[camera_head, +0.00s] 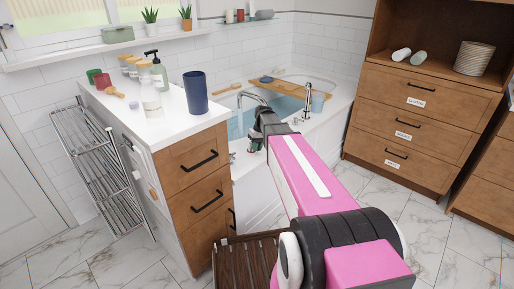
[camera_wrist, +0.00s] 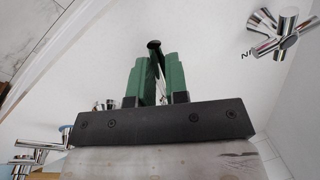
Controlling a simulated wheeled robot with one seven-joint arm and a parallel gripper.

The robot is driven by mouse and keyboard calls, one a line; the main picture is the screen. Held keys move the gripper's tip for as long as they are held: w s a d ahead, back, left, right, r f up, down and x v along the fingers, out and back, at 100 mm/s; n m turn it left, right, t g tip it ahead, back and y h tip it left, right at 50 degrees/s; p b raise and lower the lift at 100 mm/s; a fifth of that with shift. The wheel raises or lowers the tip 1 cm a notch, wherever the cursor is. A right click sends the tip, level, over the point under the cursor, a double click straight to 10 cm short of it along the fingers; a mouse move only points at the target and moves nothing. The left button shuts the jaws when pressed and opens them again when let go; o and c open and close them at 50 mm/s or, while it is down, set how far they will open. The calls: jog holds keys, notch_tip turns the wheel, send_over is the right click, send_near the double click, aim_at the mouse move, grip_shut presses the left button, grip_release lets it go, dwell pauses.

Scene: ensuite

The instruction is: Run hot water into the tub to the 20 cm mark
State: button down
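The white tub (camera_head: 326,119) stands against the back wall, with a pale blue surface inside that looks like water. A chrome spout (camera_head: 252,95) arches over its near side, beside my gripper (camera_head: 255,141). In the wrist view, my gripper's green fingers (camera_wrist: 157,78) stand slightly apart. A thin dark-topped piece shows between or behind them; I cannot tell whether they grip it. A chrome cross-handled tap (camera_wrist: 281,35) is at the upper right, clear of the fingers. Another chrome fitting (camera_wrist: 38,150) is at the lower left. I cannot make out the 20 cm mark.
A drawer cabinet (camera_head: 199,160) with a dark blue tumbler (camera_head: 195,92) and bottles stands left of my arm. A wooden tub tray (camera_head: 283,88) lies across the tub. A slatted wooden piece (camera_head: 245,262) is low in front. A drawer unit (camera_head: 415,125) stands right; marble floor there is clear.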

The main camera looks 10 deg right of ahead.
jog(key=shift+w+d+n+g, duration=0.1)
jog(key=shift+w+d+n, duration=0.2)
jog(key=shift+n, duration=0.4)
jog(key=shift+w+d+n+g, duration=0.1)
jog(key=shift+d+n, duration=0.25)
jog(key=shift+n, duration=0.35)
jog(key=shift+w+d+n+g, duration=0.15)
jog(key=shift+d+n, duration=0.2)
jog(key=shift+n, duration=0.35)
jog(key=c, duration=1.1)
grip_release()
jog(key=v, duration=1.1)
jog(key=shift+a, duration=0.2)
